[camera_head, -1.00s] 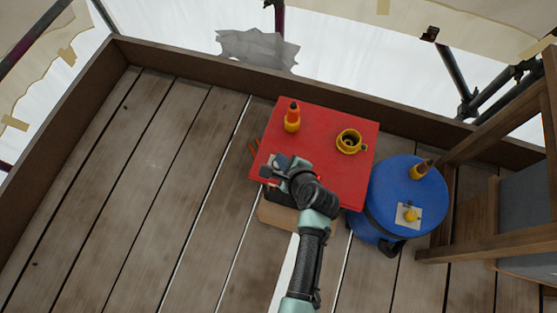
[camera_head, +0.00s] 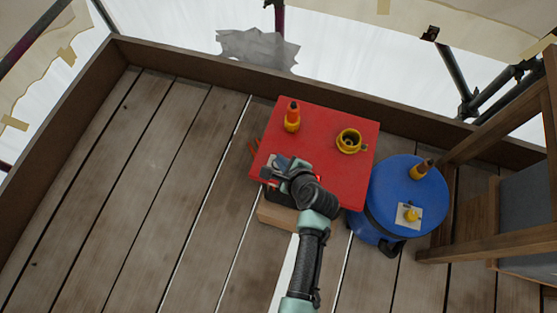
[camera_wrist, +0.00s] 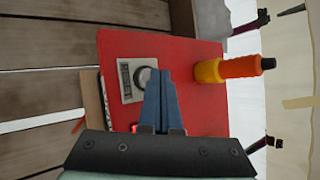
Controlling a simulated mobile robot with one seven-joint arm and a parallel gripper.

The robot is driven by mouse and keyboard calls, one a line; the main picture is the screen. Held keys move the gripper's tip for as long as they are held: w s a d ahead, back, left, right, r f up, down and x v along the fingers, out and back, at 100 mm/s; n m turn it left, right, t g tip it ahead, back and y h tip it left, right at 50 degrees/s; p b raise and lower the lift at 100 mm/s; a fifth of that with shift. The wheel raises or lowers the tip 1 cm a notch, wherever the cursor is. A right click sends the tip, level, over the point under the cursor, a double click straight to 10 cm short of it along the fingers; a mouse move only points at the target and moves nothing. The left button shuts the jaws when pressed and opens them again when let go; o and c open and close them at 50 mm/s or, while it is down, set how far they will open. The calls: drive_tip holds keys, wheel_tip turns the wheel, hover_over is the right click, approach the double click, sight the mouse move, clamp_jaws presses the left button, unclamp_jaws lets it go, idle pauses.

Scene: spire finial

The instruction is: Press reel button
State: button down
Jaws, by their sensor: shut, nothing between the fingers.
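In the wrist view, a pale square plate (camera_wrist: 132,92) lies on the red tabletop (camera_wrist: 195,115), with a dark round button-like part (camera_wrist: 147,78) and a dark label strip. I cannot read the label or confirm that this is the reel button. My gripper (camera_wrist: 164,73) is shut and empty. Its blue fingertips appear just beside the round part and overlap its edge in the picture; I cannot tell whether they touch it. In the head view, my gripper (camera_head: 272,166) is over the table's left front part, and my wrist hides the plate.
An orange-and-yellow bottle-like piece (camera_head: 292,118) and a yellow ring-shaped piece (camera_head: 349,141) stand on the red table. A blue drum (camera_head: 386,190) at right carries a similar bottle-like piece (camera_head: 421,169) and a pale plate with a yellow knob (camera_head: 411,214). The plank floor (camera_head: 150,170) at left is clear.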

drive_tip(key=shift+f, duration=0.45)
idle(0.5)
idle(0.3)
drive_tip(key=shift+r+p, duration=0.8)
drive_tip(key=shift+r, duration=0.1)
wheel_tip(320, 180, up, 5)
drive_tip(key=p, duration=0.5)
drive_tip(key=shift+p, duration=0.3)
idle(0.3)
